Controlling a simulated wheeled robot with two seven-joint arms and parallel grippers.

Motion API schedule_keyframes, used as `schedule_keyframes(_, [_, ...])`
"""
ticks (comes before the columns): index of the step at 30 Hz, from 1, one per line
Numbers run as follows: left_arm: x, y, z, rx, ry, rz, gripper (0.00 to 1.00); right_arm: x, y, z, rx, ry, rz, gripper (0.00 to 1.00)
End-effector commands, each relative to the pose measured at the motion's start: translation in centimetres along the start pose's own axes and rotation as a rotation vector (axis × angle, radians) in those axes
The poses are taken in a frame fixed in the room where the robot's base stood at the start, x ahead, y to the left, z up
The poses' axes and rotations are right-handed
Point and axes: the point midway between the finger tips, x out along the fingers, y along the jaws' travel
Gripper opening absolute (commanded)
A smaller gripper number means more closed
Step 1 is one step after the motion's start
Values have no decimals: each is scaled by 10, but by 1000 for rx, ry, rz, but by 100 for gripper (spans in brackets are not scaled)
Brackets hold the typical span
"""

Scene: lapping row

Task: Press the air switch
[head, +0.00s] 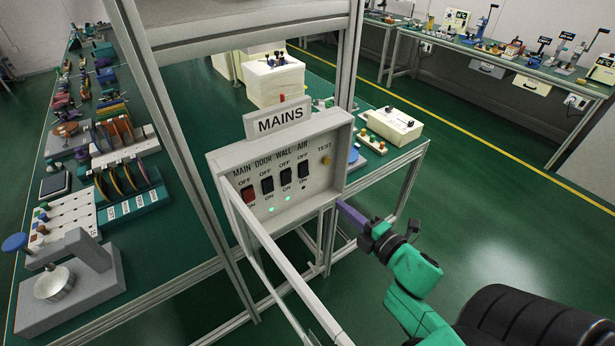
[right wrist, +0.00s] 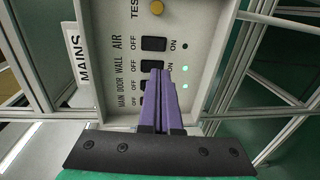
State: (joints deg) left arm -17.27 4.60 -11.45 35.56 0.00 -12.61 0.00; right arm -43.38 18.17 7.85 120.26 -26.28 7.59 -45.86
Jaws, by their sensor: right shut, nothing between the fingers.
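The grey mains panel (head: 290,180) carries a row of switches under the labels MAIN, DOOR, WALL and AIR. The air switch (head: 303,168) is the black rocker at the right end of the row; it also shows in the right wrist view (right wrist: 154,44). The small lamp beside it (right wrist: 185,46) is dark. My right gripper (head: 342,206) is shut and empty, its purple fingers at the panel's lower right in the head view. In the right wrist view the fingertips (right wrist: 161,72) overlap the wall switch (right wrist: 151,66) and hide part of the row. My left gripper is not in view.
A red main switch (head: 249,194) and a yellowish test button (head: 326,159) flank the row. Two lamps glow green (right wrist: 185,68). A MAINS sign (head: 280,119) tops the panel. Aluminium posts (head: 347,55) frame it; benches with tools stand left and behind. Green floor is open at right.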

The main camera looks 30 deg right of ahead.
Motion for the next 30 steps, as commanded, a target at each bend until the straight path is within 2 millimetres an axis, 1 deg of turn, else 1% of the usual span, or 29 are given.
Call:
schedule_keyframes(4, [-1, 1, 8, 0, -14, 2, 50, 3, 1, 0, 2, -1, 1, 0])
schedule_keyframes(7, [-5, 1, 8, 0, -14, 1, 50, 14, 2, 1, 4, -2, 2, 0])
schedule_keyframes(11, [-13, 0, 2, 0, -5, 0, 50, 40, 4, 1, 3, -2, 2, 0])
schedule_keyframes(15, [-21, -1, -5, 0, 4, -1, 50, 71, 4, 1, 3, -2, 3, 0])
schedule_keyframes(21, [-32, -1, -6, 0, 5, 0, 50, 113, 4, 1, 5, -2, 1, 0])
schedule_keyframes(25, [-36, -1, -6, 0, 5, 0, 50, 132, 2, 0, 6, -2, -1, 0])
schedule_keyframes(27, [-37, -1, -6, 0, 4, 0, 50, 138, 1, 0, 4, -2, -1, 0])
schedule_keyframes(30, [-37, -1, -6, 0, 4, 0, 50, 141, -1, 0, 5, -1, -3, 0])
